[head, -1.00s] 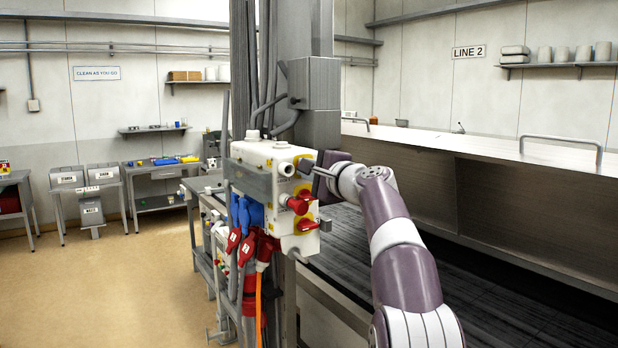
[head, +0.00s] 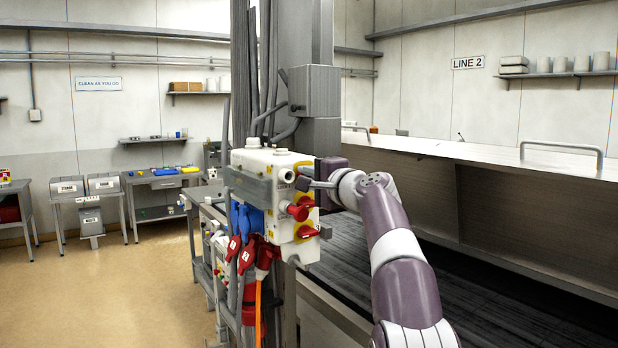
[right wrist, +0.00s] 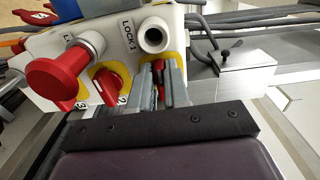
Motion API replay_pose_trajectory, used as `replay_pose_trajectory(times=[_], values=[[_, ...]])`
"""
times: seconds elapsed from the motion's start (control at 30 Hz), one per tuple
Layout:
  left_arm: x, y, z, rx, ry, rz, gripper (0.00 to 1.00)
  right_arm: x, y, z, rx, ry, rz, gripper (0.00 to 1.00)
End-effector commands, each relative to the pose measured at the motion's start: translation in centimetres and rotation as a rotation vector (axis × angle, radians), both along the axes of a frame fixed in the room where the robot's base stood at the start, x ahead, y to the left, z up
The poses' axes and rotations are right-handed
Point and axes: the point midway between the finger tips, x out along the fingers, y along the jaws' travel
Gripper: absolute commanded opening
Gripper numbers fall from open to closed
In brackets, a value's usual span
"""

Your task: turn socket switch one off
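A white switch box (head: 270,160) hangs on the grey column, with red rotary switches on yellow plates on its right face. My right gripper (head: 304,178) is at the upper yellow plate. In the right wrist view its grey fingers (right wrist: 160,85) stand close together on either side of a red switch handle (right wrist: 158,92), beside the white collar marked LOCK 1 (right wrist: 153,37). The fingers look closed on this handle, socket switch one; most of it is hidden. Switch 2 (right wrist: 107,87) is left of the fingers. My left gripper is not in view.
Blue and red connectors (head: 244,235) hang below the box. A long metal worktop (head: 450,155) lies to the right. Floor at left is open.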

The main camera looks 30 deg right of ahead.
Motion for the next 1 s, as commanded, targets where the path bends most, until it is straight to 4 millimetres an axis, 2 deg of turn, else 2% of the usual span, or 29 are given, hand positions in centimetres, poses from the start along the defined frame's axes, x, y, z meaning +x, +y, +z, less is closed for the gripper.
replay_pose_trajectory(times=[0.03, 0.07, 0.33, 0.43, 0.57, 0.7, 0.83, 1.0], values=[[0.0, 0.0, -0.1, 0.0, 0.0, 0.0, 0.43, 0.2, 0.0, -0.7, 0.002, 0.012, 0.005, 0.3], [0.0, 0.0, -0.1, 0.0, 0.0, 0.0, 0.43, 0.2, 0.0, -0.7, 0.002, 0.012, 0.004, 0.39], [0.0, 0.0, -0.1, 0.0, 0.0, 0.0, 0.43, 0.1, 0.0, -0.4, 0.003, 0.005, 0.001, 0.39], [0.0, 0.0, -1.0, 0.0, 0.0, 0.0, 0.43, -0.8, -0.1, -0.6, 0.002, 0.002, 0.0, 0.39], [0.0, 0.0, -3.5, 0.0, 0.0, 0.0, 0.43, -3.8, -0.4, -1.1, 0.0, 0.001, -0.003, 0.39], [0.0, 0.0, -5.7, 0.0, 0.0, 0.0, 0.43, -7.8, -0.6, -1.0, -0.001, 0.002, -0.003, 0.39], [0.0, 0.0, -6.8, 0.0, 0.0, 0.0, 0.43, -10.6, -0.8, -0.8, 0.001, 0.003, -0.001, 0.39], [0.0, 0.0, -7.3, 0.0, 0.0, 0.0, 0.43, -12.5, -0.9, -0.5, 0.002, 0.006, 0.001, 0.39]])
